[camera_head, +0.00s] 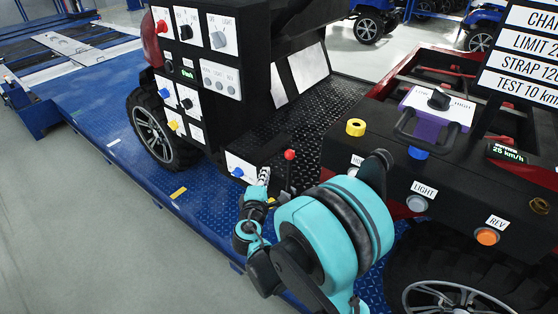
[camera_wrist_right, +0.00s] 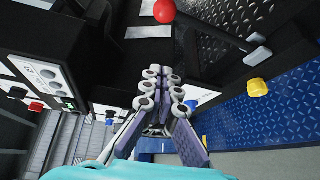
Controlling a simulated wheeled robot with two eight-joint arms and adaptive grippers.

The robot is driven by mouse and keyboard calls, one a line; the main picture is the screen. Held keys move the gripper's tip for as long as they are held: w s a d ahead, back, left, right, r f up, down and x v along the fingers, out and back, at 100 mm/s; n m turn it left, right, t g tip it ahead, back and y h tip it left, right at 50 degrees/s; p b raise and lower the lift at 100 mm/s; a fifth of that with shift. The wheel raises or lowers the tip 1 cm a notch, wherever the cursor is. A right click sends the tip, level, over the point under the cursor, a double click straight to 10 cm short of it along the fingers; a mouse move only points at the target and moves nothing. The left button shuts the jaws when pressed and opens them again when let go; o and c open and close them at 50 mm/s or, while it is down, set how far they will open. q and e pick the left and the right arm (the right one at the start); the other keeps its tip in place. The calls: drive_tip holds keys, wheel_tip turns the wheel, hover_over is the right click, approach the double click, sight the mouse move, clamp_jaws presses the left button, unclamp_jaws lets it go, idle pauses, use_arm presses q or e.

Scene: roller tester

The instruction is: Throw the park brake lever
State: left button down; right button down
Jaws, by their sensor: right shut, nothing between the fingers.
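A short black lever with a red ball knob (camera_head: 290,155) stands on the low black console between the seat and the vehicle's side; I take it for the park brake lever. Its red ball (camera_wrist_right: 164,12) also shows at the top edge of the right wrist view. My right gripper (camera_head: 264,176) is shut and empty, just left of the lever and apart from it. Its closed fingers (camera_wrist_right: 161,88) fill the middle of the right wrist view. A white label plate with a blue knob (camera_head: 238,172) sits beside the fingers, partly hidden by them. My left gripper is not in view.
A black panel with switches and a grey knob (camera_head: 218,40) rises behind the gripper. A front console carries a yellow knob (camera_head: 355,127), a purple unit (camera_head: 428,128) and an orange REV button (camera_head: 487,237). The blue deck (camera_head: 130,145) is open at left.

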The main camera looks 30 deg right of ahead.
drive_tip(key=b+x, duration=0.2)
drive_tip(key=x, duration=0.8)
drive_tip(key=s+d, duration=0.1)
drive_tip(key=s+d+r+b, duration=0.1)
drive_tip(key=s, duration=0.1)
drive_tip(key=shift+d+n, duration=0.1)
drive_tip(key=shift+n, duration=0.2)
